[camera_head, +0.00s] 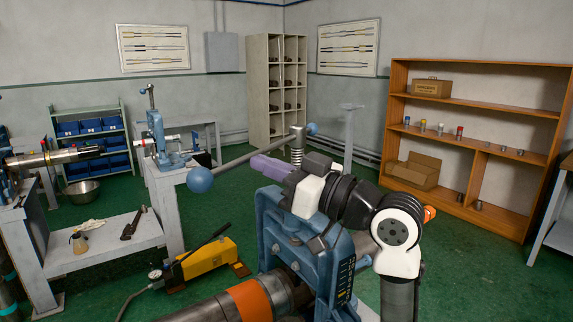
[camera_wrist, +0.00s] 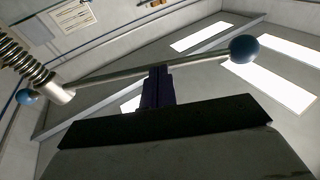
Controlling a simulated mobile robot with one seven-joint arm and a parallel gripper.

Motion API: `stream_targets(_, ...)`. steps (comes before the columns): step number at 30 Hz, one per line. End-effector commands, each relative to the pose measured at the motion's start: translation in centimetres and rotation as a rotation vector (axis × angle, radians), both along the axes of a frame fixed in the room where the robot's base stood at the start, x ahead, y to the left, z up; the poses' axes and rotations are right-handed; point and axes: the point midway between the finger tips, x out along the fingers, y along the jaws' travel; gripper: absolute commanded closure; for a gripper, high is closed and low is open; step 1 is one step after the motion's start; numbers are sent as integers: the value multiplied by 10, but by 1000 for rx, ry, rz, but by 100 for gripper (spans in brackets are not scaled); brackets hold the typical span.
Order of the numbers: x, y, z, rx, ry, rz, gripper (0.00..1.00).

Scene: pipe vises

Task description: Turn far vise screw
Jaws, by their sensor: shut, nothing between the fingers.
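A blue pipe vise (camera_head: 272,232) stands in the foreground. Its threaded screw (camera_head: 297,154) rises at the top and also shows in the wrist view (camera_wrist: 22,55). A long grey handle bar (camera_head: 240,159) runs through the screw head, with a blue ball (camera_head: 201,180) at its long end. In the wrist view the bar (camera_wrist: 205,61) slants across, with that ball (camera_wrist: 243,48) at upper right. My gripper (camera_head: 258,162) has shut, purple, empty fingers beside the bar's middle. Its fingertips (camera_wrist: 158,70) overlap the bar in the wrist view; contact is unclear. Another blue vise (camera_head: 156,132) stands farther back.
An orange-banded pipe (camera_head: 249,299) lies low in front. A yellow pump (camera_head: 203,260) sits on the green floor. A workbench (camera_head: 105,243) is at left, a wooden shelf (camera_head: 473,133) at right. Open floor lies beyond the near vise.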

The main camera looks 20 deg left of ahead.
Motion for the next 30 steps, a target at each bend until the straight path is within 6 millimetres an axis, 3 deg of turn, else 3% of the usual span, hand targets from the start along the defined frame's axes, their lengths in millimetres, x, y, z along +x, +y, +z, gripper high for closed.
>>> stream_targets(11,1,3,-1,0,0,0,100)
stream_targets(21,7,52,-2,-2,0,4,100)
stream_targets(30,8,54,0,-1,0,1,100)
